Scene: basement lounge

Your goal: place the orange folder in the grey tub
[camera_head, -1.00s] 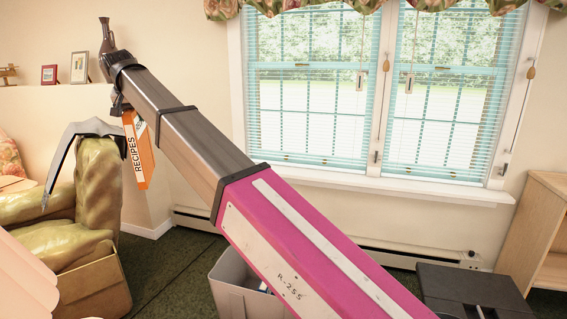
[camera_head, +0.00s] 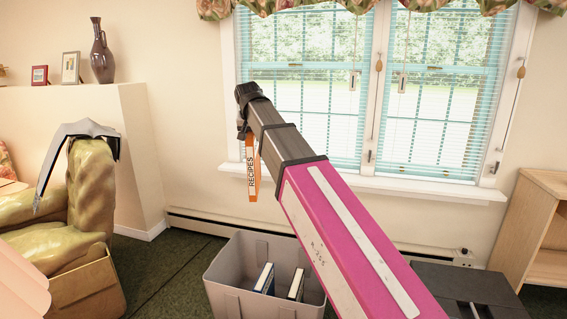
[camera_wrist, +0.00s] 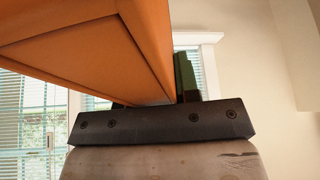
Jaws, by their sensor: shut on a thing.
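The orange folder (camera_head: 255,190), with a white spine label reading RECIPES, hangs nearly upright from my gripper (camera_head: 245,135). In the wrist view the folder (camera_wrist: 110,45) fills the upper left, and the gripper (camera_wrist: 160,103) is shut on it. The fingertips are mostly hidden by the folder. The grey tub (camera_head: 222,262) stands on the floor below. The folder is above the tub and appears over its back part; how far above I cannot tell.
A black box (camera_head: 465,285) and a wooden shelf (camera_head: 545,235) are at right. A window and baseboard heater (camera_head: 200,222) line the wall behind.

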